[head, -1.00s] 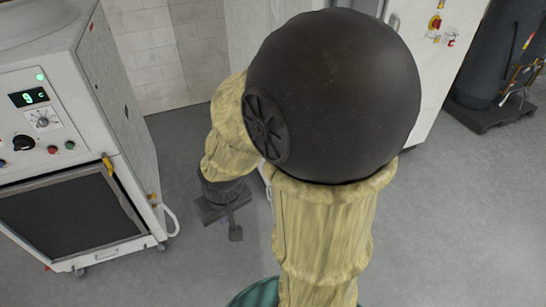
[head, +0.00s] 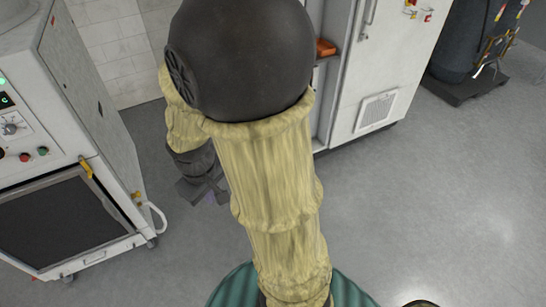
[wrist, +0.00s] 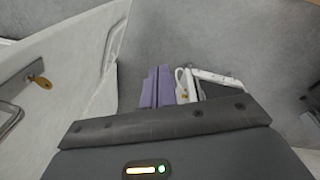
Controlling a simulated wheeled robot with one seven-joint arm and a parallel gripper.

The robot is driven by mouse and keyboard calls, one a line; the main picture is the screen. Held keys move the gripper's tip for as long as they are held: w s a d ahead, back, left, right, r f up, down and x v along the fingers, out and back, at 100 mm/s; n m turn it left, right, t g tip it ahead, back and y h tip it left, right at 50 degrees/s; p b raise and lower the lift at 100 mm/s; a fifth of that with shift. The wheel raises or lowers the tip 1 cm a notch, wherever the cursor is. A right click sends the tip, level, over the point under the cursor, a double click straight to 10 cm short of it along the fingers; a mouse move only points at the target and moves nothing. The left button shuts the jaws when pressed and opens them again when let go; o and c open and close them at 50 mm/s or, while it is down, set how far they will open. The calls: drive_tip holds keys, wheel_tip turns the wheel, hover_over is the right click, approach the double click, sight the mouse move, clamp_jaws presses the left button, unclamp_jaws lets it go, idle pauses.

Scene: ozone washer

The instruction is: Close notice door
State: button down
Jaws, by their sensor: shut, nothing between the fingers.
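I cannot tell for certain which panel is the notice door. A tall white cabinet (head: 368,82) stands at the back, with a vented front panel and a handle. A narrow opening to its left shows an orange-brown item (head: 325,48) inside; my arm hides the rest. My gripper (head: 207,192) points down over the floor, between the white machine and the cabinet, apart from both. Its purple fingers (wrist: 157,80) are together and empty in the wrist view.
A white machine (head: 112,130) with a dark-windowed front door (head: 65,215), yellow latch and side hose stands at the left. A dark cylinder (head: 460,45) stands on a black base at the back right. Grey floor (head: 430,180) is clear at the right.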

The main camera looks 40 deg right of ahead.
drive_tip(key=w+d+n+g+h+p, duration=0.1)
drive_tip(key=w+d+n+g+h, duration=0.1)
drive_tip(key=w+d+n+h, duration=0.1)
drive_tip(key=w+d+r+n+g+h, duration=0.1)
drive_tip(key=w+d+n+g+h, duration=0.2)
drive_tip(key=d+n, duration=0.4)
drive_tip(key=shift+w+d+g+h+p, duration=0.3)
drive_tip(key=shift+w+d+h+p, duration=0.1)
drive_tip(key=shift+w+d+h, duration=0.55)
drive_tip(key=shift+s+d+y, duration=0.15)
drive_tip(key=shift+s+y, duration=0.05)
drive_tip(key=shift+y, duration=0.05)
drive_tip(key=d+r+p+x, duration=0.1)
drive_tip(key=x, duration=0.5)
drive_tip(key=r+p+x, duration=0.1)
drive_tip(key=p+x, duration=0.1)
drive_tip(key=x, duration=0.4)
drive_tip(key=shift+s+d+f, duration=0.25)
drive_tip(key=shift+s+d, duration=0.3)
drive_tip(key=shift+d, duration=0.05)
drive_tip(key=shift+w+d, duration=0.1)
